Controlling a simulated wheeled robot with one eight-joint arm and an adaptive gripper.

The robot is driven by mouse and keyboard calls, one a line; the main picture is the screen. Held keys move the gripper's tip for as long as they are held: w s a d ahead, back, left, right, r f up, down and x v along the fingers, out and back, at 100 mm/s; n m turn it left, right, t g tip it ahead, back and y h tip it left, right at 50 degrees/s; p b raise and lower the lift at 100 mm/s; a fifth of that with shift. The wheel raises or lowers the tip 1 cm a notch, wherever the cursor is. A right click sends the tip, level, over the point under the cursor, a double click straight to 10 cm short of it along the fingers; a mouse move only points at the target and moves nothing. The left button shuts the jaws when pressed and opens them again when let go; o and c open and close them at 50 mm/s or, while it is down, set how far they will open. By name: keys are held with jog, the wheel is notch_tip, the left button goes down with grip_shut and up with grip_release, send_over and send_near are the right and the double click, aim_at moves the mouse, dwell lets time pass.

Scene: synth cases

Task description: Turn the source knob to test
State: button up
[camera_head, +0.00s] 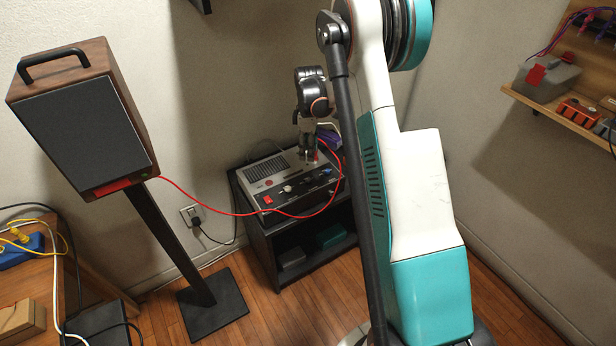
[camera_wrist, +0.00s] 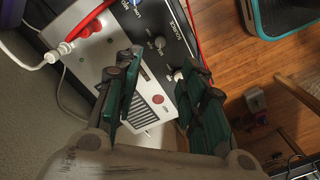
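A grey and black control unit (camera_head: 265,172) stands on a black stand, with knobs along its dark front strip. The wrist view shows its panel (camera_wrist: 172,112), with a grey knob (camera_wrist: 158,42) beside small white lettering and a pale knob (camera_wrist: 178,75) close to the right finger. I cannot tell for sure which is the source knob, nor its setting. My gripper (camera_head: 308,158) points down over the back right part of the unit. In the wrist view my gripper (camera_wrist: 160,62) has its green-padded fingers apart, with nothing held between them. Finger contact with the panel is unclear.
A red cable (camera_head: 215,208) hangs from the speaker (camera_head: 85,125) to the unit and passes close to my gripper. Red and white plugs (camera_wrist: 62,48) stand near the left finger. A wall shelf (camera_head: 545,108) is at right, a wooden table (camera_head: 35,275) at left.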

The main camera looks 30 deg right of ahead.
aim_at(308, 179)
notch_tip(308, 179, down, 13)
jog(key=b, duration=0.4)
jog(key=shift+s+a, duration=0.15)
jog(key=shift+c, duration=0.6)
grip_shut()
